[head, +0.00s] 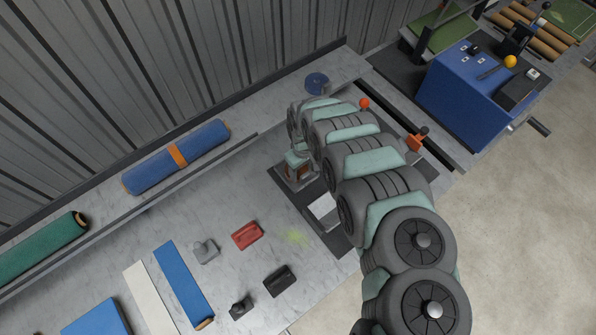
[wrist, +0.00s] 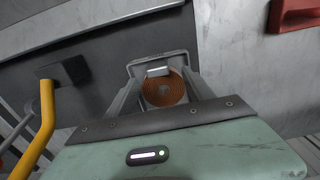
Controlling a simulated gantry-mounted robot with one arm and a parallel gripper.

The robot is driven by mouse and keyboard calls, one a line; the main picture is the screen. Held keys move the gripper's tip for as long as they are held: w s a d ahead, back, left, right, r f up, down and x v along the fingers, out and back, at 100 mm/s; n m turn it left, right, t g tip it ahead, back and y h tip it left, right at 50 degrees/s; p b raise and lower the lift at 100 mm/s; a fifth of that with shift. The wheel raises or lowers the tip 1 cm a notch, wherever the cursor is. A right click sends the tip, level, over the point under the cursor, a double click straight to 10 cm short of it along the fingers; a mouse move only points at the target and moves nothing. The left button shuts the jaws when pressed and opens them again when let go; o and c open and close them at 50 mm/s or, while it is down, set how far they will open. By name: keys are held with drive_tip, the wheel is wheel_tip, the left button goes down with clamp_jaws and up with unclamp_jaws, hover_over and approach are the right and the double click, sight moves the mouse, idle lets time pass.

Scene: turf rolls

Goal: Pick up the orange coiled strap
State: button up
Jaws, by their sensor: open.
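I cannot tell whether the fingers touch the coil. In the head view my gripper (head: 297,174) is low over the dark mat on the grey bench. A small orange-brown patch shows within it there. My arm and gripper hide most of that spot.
A red block (head: 247,235), a black block (head: 280,281) and a grey tool (head: 206,251) lie on the bench. A blue coil (head: 317,83) and a strapped blue roll (head: 176,158) are on the rear ledge. A white pad (head: 323,210) lies near my gripper.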

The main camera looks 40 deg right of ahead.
sight(304, 176)
drive_tip(key=shift+f, duration=1.9)
drive_tip(key=shift+s+f, duration=0.2)
drive_tip(key=shift+f, duration=0.3)
drive_tip(key=shift+c, duration=0.2)
drive_tip(key=c, duration=1.2)
drive_tip(key=shift+o, duration=0.2)
drive_tip(key=shift+d+r, duration=0.1)
drive_tip(key=shift+r, duration=0.05)
drive_tip(key=shift+w+r, duration=0.2)
drive_tip(key=shift+r, duration=0.3)
wheel_tip(304, 176, up, 18)
drive_tip(key=p, duration=0.3)
drive_tip(key=shift+s, duration=0.15)
clamp_jaws()
drive_tip(key=shift+r+p, duration=0.45)
drive_tip(key=shift+p, duration=0.1)
